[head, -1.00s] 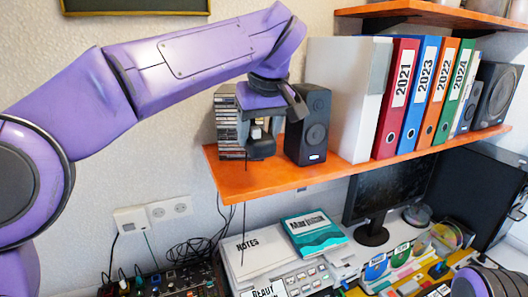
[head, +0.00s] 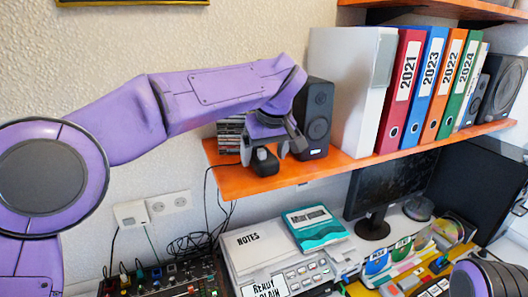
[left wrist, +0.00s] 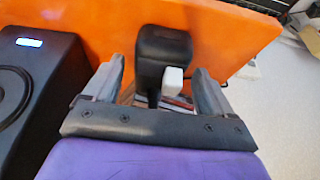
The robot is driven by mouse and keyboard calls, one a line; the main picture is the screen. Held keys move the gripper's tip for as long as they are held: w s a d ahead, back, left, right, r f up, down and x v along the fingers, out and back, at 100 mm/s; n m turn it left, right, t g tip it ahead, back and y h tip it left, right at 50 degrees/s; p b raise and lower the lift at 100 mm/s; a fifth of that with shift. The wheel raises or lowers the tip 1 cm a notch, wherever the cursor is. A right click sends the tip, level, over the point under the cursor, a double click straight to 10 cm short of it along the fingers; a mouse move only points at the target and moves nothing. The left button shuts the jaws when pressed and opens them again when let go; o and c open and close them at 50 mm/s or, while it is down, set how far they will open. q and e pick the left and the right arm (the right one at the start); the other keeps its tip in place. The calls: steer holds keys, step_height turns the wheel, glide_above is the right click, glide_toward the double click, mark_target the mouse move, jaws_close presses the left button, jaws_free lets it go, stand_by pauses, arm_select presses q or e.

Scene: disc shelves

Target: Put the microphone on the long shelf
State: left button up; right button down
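The microphone (head: 264,162), a dark piece with a rounded head, stands on the orange long shelf (head: 230,185) near its left end. It also shows in the left wrist view (left wrist: 163,48), with a small white block in front of it. My left gripper (head: 272,146) is open just above and behind the microphone in the head view. In the left wrist view its fingers (left wrist: 155,85) are spread on either side of the microphone's lower part, with gaps visible.
A black speaker (head: 314,115) stands close right of my left gripper, and a stack of cases (head: 230,135) stands behind it. A white box (head: 345,90) and several binders (head: 402,90) fill the shelf farther right. A monitor (head: 385,190) stands below.

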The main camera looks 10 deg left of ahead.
arm_select(q)
steer(key=p+v, duration=0.1)
steer(key=v, duration=1.1)
steer(key=shift+p, duration=0.4)
